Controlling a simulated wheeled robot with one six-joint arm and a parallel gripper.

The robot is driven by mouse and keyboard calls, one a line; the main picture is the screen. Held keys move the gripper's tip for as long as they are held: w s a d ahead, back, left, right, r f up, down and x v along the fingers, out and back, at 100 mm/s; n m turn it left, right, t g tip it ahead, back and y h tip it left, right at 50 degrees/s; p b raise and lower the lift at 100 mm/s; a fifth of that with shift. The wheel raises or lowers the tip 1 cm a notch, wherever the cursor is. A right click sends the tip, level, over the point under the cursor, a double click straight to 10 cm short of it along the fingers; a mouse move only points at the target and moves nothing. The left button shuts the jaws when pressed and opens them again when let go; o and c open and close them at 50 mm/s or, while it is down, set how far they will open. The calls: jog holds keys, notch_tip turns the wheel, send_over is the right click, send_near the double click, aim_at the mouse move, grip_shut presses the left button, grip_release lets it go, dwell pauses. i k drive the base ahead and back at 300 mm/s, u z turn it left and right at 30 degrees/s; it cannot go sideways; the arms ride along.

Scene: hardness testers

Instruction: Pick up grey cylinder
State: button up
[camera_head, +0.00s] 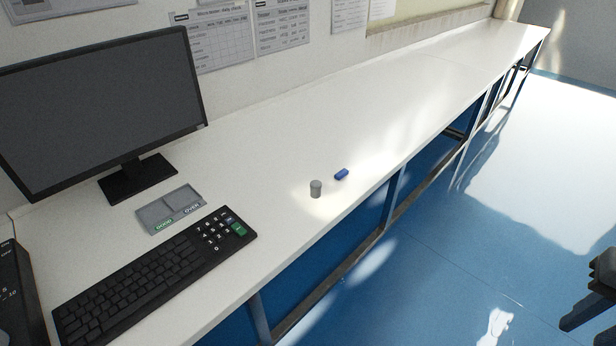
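A small grey cylinder (316,189) stands upright on the white bench (370,110), near its front edge. A small blue object (342,174) lies just to its right and slightly behind, apart from it. The grey cylinder is fully visible, with nothing touching it.
A black keyboard (150,280) and a grey two-part tray (155,214) marked GOOD and OVER lie left of the cylinder. A monitor (100,110) stands behind them. A dark device (15,300) is at the far left. The bench beyond the blue object is clear.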

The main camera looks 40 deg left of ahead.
aim_at(314, 186)
jog(key=u, duration=0.7)
jog(key=i, duration=0.85)
jog(key=u, duration=1.2)
jog(key=i, duration=0.35)
jog(key=u, duration=0.3)
